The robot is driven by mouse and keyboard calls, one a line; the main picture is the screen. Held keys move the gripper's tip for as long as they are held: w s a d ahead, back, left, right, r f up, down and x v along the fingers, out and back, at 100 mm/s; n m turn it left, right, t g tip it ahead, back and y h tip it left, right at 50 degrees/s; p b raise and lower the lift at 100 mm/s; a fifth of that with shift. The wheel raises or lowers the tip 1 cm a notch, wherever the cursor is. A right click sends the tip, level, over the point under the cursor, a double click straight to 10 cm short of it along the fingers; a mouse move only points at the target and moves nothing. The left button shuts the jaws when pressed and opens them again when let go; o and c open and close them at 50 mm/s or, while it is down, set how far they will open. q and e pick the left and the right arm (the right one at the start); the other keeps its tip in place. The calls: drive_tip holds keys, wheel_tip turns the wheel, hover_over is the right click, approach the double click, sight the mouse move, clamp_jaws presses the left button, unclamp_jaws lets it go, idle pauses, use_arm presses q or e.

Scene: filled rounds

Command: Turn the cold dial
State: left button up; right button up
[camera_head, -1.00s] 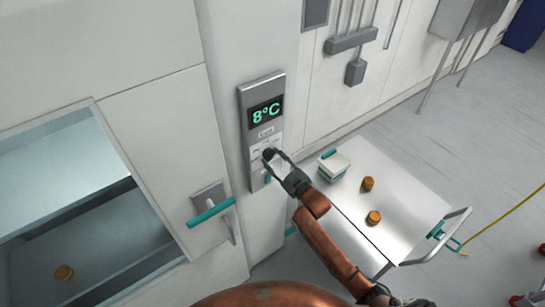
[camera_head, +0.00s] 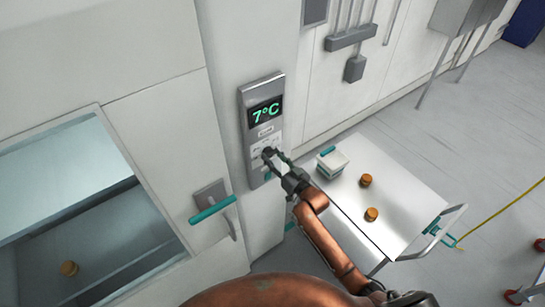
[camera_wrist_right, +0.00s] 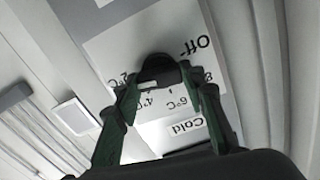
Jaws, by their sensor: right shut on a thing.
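The control panel (camera_head: 247,98) is a tall grey plate on the white wall, with a display (camera_head: 266,112) reading 7°C in green. The dark cold dial (camera_head: 267,152) sits on its lower part and also shows in the right wrist view (camera_wrist_right: 160,70). Around it, a white scale plate (camera_wrist_right: 105,50) carries Off and °C marks, and a Cold label (camera_wrist_right: 187,127), upside down there. My right gripper (camera_head: 273,158) has its green-edged fingers (camera_wrist_right: 168,92) on both sides of the dial, shut on it. My left gripper is out of view.
A metal cart (camera_head: 395,235) stands right of the panel with two orange-brown filled rounds (camera_head: 366,180) (camera_head: 371,214) and a white box (camera_head: 332,165). A teal-handled latch (camera_head: 212,210) and a windowed cabinet (camera_head: 100,225) are at left, with another round (camera_head: 68,268) inside.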

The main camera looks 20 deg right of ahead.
drive_tip(key=shift+f, duration=0.2)
drive_tip(key=o, duration=1.2)
drive_tip(key=shift+r, duration=0.1)
drive_tip(key=shift+c, duration=0.2)
drive_tip(key=shift+s+d, duration=0.15)
drive_tip(key=shift+s, duration=0.3)
drive_tip(key=v, duration=1.1)
drive_tip(key=shift+s, duration=0.1)
